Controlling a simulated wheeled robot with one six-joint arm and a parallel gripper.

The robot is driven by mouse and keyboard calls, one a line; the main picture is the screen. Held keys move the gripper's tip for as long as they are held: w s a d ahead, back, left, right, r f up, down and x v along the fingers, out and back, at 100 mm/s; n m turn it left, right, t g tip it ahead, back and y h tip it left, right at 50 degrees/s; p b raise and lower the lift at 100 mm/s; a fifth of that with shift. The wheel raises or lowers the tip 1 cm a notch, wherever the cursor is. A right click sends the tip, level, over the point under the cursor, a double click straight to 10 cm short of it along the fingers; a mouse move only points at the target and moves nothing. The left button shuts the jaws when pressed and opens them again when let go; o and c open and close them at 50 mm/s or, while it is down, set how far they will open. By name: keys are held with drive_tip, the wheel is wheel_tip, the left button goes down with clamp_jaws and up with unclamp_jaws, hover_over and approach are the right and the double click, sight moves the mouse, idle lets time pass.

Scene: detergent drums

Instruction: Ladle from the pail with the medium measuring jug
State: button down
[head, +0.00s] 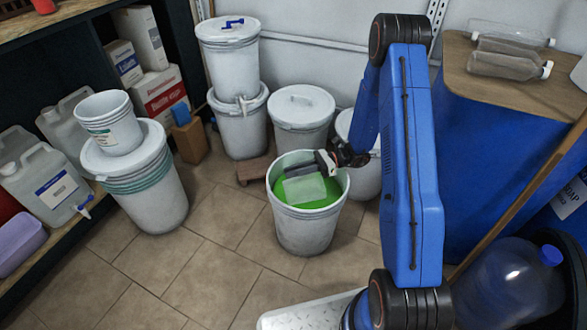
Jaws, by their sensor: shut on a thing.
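The open white pail (305,232) stands on the tiled floor near the middle of the head view, with bright green liquid (325,200) inside. My blue arm reaches over the pail's right rim from the right. My gripper (318,164) is at the pail's mouth, tilted down and inward. It is shut on a pale translucent jug (305,189), which lies inside the pail mouth at the level of the green liquid. How deep the jug sits and whether it holds liquid cannot be told. Its handle is hidden by the gripper.
Lidded white drums stand behind the pail (302,107) and at back left, stacked (229,50). A lidded drum with empty buckets on it (140,185) is at left. A blue-capped bottle (508,285) is at lower right. Floor in front is clear.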

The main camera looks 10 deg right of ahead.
sight(289, 181)
drive_tip(key=shift+f, duration=1.45)
drive_tip(key=shift+a+f+h, duration=0.7)
drive_tip(key=shift+a+f, duration=0.05)
drive_tip(key=shift+a, duration=0.15)
drive_tip(key=shift+a+f+h, duration=0.85)
drive_tip(key=shift+f+h, duration=0.05)
drive_tip(key=shift+f, duration=0.2)
drive_tip(key=f+h, duration=0.1)
drive_tip(key=a+f+h, duration=0.1)
drive_tip(key=f, duration=0.1)
drive_tip(key=a+f+h, duration=0.1)
drive_tip(key=shift+s+f, duration=0.15)
drive_tip(key=shift+f, duration=0.05)
drive_tip(key=shift+s+a+f, duration=0.1)
drive_tip(key=shift+s+a, duration=0.1)
drive_tip(key=shift+w, duration=0.15)
idle(1.4)
